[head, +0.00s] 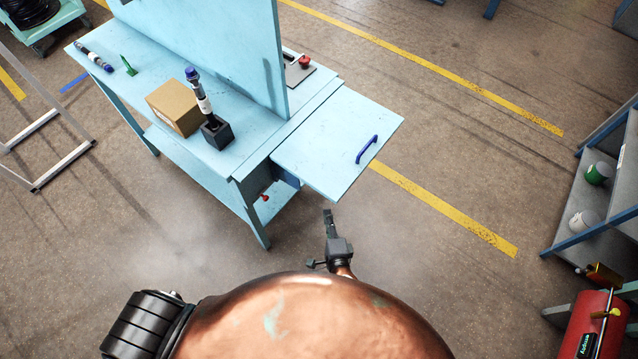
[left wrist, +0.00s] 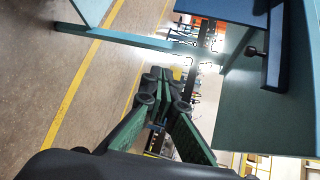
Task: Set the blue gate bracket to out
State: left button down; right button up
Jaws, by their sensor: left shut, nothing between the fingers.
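The blue bracket (head: 367,149) is a small bar handle. It sits near the outer edge of a light blue gate panel (head: 325,140), which sticks out flat from the right end of the workbench. My left gripper (head: 328,213) is below and in front of the panel's near corner, apart from the bracket. Its fingers (left wrist: 165,88) are together with nothing between them, and they also show in the left wrist view. The blue bracket cannot be made out for certain in the left wrist view. My right gripper is not in view.
A shelf rack (head: 600,240) and a red cylinder (head: 594,325) stand at the right. The floor right of the gate is clear.

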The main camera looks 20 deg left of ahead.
pick_arm(q)
notch_tip(320, 180, up, 10)
jog(key=d+t+y, duration=0.1)
jog(key=d+t, duration=0.1)
jog(key=r+b+x, duration=0.1)
jog(key=x, duration=0.9)
jog(key=shift+n, duration=0.3)
jog(key=s+a, duration=0.2)
jog(key=s, duration=0.1)
jog(key=shift+s+a+f, duration=0.1)
jog(key=shift+a+f, duration=0.1)
jog(key=shift+a, duration=0.2)
jog(key=shift+s+a+m+t+h+p, duration=0.15)
jog(key=shift+s+m+t+h+p, duration=0.15)
jog(key=shift+s, duration=0.2)
jog(key=shift+s+a+m+t+h+p, duration=0.15)
jog(key=shift+s+m+t+h+p, duration=0.15)
jog(key=shift+s, duration=0.15)
